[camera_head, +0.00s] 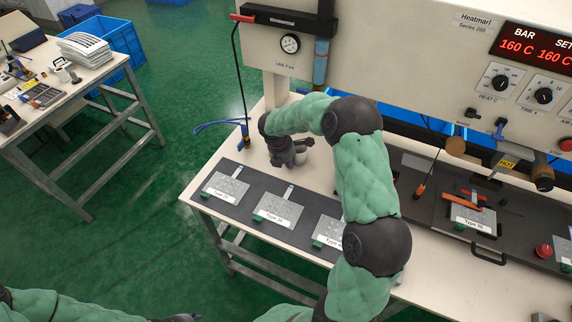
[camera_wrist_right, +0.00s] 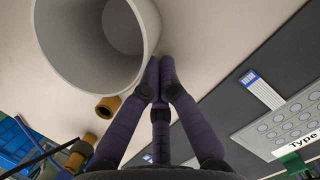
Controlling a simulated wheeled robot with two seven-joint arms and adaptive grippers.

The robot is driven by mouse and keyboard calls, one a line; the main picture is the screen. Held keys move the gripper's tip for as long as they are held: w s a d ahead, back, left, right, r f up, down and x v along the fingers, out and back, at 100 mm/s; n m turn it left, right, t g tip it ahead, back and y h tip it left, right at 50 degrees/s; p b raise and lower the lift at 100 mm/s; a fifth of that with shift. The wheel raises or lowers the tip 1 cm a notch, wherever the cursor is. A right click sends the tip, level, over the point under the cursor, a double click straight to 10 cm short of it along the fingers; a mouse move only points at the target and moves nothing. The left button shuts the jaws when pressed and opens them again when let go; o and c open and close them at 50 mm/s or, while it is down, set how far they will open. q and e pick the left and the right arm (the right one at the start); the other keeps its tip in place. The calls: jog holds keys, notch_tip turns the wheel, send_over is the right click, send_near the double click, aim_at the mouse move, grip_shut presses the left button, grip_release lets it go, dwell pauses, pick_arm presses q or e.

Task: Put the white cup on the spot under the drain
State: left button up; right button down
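The white cup (camera_wrist_right: 75,60) shows large at the upper left of the right wrist view, its round mouth towards the camera. My right gripper (camera_wrist_right: 160,68) has its dark fingertips right beside the cup's edge; the cup is not seen between them. Whether they touch it is unclear. In the head view my right gripper (camera_head: 291,153) is low over the bench's back left part, with little of the cup showing beside it. My left gripper (camera_head: 180,318) is at the bottom edge, mostly cut off.
A dark mat (camera_head: 246,205) with several keypad films runs along the bench front. The gauge (camera_head: 290,44) and press panel stand behind. A side table (camera_head: 30,118) stands far left.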

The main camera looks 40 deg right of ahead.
aim_at(294, 163)
jog(key=d+p, duration=0.1)
jog(key=d, duration=0.2)
jog(key=d+p, duration=0.2)
jog(key=d, duration=0.1)
jog(key=shift+w+d+r, duration=0.15)
jog(key=shift+d, duration=0.55)
jog(key=a, duration=0.4)
jog(key=shift+a, duration=0.2)
jog(key=p+v, duration=0.2)
jog(key=v, duration=0.7)
jog(key=shift+r+p, duration=0.35)
jog(key=shift+p, duration=0.05)
